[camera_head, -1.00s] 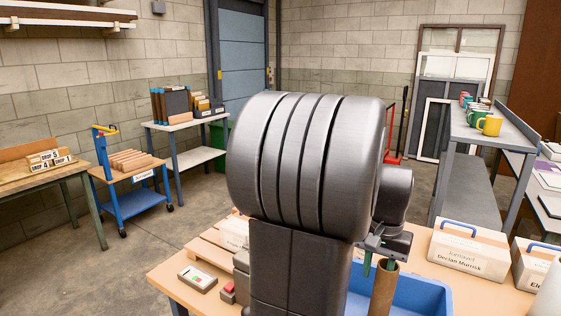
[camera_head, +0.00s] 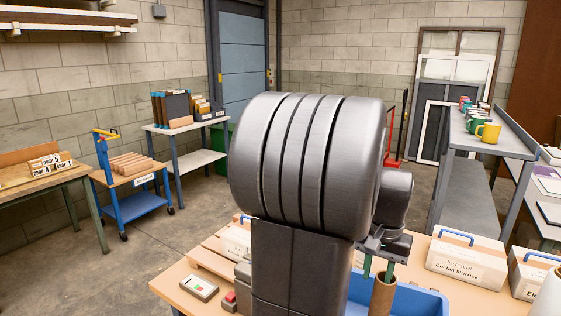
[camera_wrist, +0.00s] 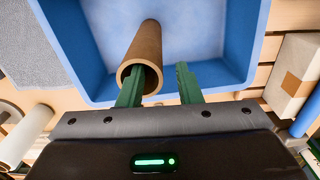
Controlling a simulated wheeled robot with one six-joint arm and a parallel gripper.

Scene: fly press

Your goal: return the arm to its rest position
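My arm fills the middle of the head view, bent, with its large grey links in front of the bench.
The tube is at a blue bin (camera_head: 425,302) on the wooden bench (camera_head: 455,300). A labelled box (camera_head: 467,258) stands right of the bin. A control box with buttons (camera_head: 199,288) lies at the left. A blue cart (camera_head: 135,203) stands behind; the floor around it is clear.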

